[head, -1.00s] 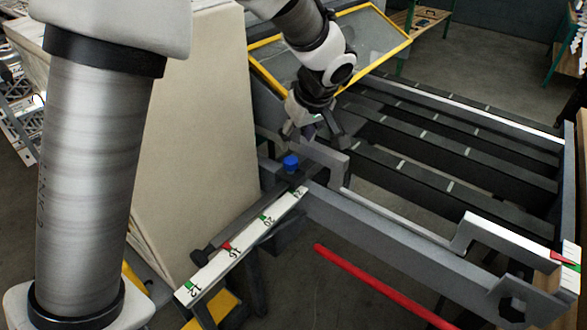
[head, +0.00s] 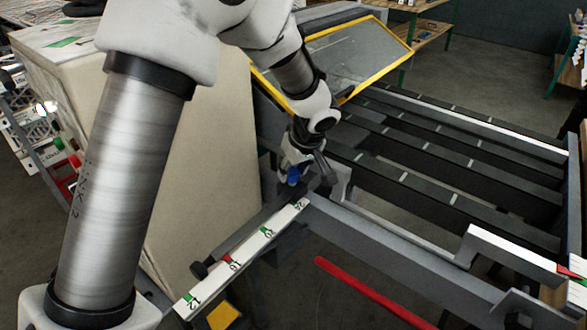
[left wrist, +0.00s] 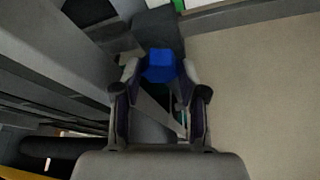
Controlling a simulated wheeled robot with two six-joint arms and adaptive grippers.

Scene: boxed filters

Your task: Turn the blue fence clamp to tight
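The blue fence clamp (head: 293,176) is a small blue knob on the dark block at the near end of the fence, by the end of the scale. My left gripper (head: 303,168) is over it, pointing down, and partly hides it. In the left wrist view the clamp knob (left wrist: 161,66) lies between the fingertips of my left gripper (left wrist: 160,78). The fingers are spread on either side of it. A narrow gap seems to show beside the knob, and I cannot tell whether either finger touches it. My right gripper is not in view.
A white scale bar (head: 240,262) with green and red marks runs toward the front left. A large pale panel (head: 205,150) stands close on the left. A red bar (head: 375,293) lies at the front, and dark slatted rails (head: 440,195) extend to the right.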

